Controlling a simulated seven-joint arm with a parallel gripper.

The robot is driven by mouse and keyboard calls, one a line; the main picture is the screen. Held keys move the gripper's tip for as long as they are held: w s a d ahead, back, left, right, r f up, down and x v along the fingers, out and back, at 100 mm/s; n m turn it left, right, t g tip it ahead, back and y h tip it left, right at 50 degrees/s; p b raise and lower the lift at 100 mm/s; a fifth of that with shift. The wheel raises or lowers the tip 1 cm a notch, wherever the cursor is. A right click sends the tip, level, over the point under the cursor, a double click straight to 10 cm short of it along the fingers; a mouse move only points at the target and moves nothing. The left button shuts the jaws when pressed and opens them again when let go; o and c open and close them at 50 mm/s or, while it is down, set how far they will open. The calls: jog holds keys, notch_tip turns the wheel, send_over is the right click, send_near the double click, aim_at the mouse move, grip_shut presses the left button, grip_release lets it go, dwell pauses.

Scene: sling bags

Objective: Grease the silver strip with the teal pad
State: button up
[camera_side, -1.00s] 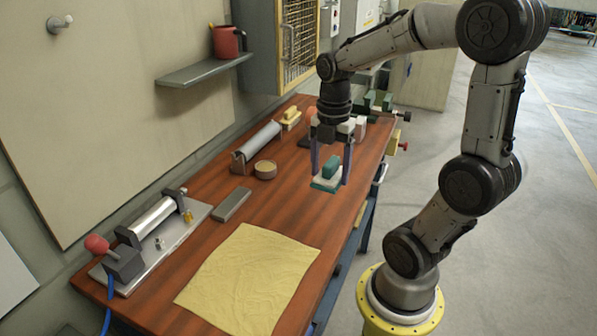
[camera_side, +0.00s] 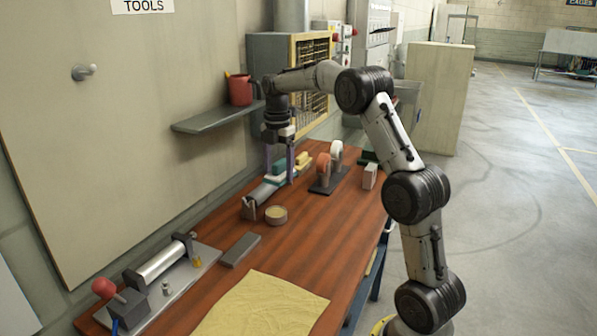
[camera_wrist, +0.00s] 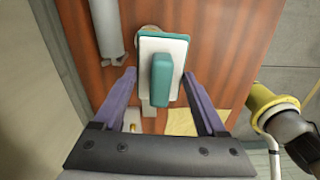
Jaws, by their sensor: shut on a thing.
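The teal pad (camera_wrist: 175,45), a white-faced plate edged in teal with a teal handle (camera_wrist: 161,78), is between the purple fingers of my gripper (camera_wrist: 159,76), which is shut on it. In the side view my gripper (camera_side: 279,170) hangs pointing down by the silver-grey roll (camera_side: 262,191), with the pad partly hidden by the fingers. In the wrist view the roll (camera_wrist: 107,30) lies left of the pad. A shiny silver bar (camera_side: 160,262) sits on a grey plate at front left. I cannot tell which piece is the silver strip, or whether the pad touches anything.
A round tin (camera_side: 276,214) and a flat grey block (camera_side: 240,250) lie on the wooden bench. A yellow cloth (camera_side: 265,308) covers its front. Tape rolls (camera_side: 323,165) and a white box (camera_side: 369,177) stand at right. A shelf (camera_side: 215,117) with a red mug is on the wall behind.

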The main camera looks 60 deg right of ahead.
send_over(275, 213)
notch_tip(275, 213, down, 4)
jog(key=shift+f, duration=3.4)
jog(key=shift+f, duration=0.8)
notch_tip(275, 213, up, 7)
dwell(0.5)
jog(key=shift+r, duration=0.1)
